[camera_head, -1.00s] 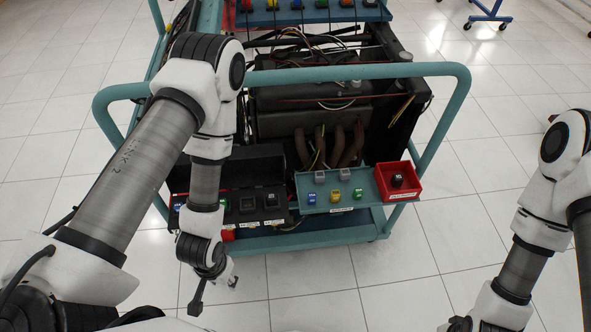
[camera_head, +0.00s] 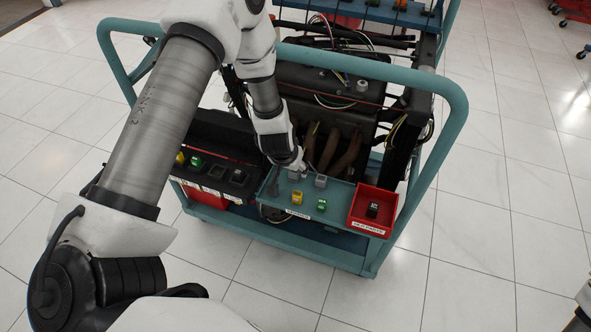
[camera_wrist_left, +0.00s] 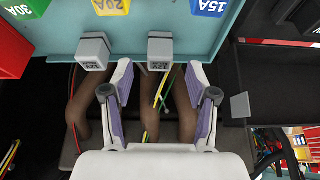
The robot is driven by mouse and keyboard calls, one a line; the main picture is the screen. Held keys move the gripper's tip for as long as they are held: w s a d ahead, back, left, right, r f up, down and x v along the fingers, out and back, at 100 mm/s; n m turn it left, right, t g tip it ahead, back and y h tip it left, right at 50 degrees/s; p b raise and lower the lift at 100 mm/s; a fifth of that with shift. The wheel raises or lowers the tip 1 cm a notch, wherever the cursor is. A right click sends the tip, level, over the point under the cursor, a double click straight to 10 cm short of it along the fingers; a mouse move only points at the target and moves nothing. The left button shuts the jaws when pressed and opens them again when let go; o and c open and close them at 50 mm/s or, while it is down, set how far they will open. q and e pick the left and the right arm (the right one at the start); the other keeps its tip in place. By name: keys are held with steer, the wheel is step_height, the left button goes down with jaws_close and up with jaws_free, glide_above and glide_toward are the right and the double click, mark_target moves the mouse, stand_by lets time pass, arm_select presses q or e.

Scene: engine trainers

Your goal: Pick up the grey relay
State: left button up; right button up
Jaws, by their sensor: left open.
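Two grey relays stand on the teal parts shelf (camera_head: 338,207). In the head view one grey relay (camera_head: 294,174) is partly covered by my left gripper (camera_head: 286,172), and the other grey relay (camera_head: 320,181) stands just right of it. In the left wrist view the relays show as a right one (camera_wrist_left: 161,52) and a left one (camera_wrist_left: 92,50). My left gripper (camera_wrist_left: 158,72) is open and empty, its fingertips either side of the line to the right relay, close to it. Contact cannot be told.
A yellow fuse (camera_head: 297,198) and a green fuse (camera_head: 321,205) sit in front of the relays. A blue fuse (camera_wrist_left: 208,6) shows in the wrist view. A red bin (camera_head: 360,222) holding a black relay (camera_head: 373,209) is at the shelf's right end. Engine pipes lie behind.

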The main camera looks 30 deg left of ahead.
mark_target(294, 173)
arm_select(q)
steer(key=x, duration=0.4)
steer(key=shift+f+b, duration=0.2)
steer(key=shift+b, duration=0.15)
steer(key=shift+r, duration=0.1)
jaws_close()
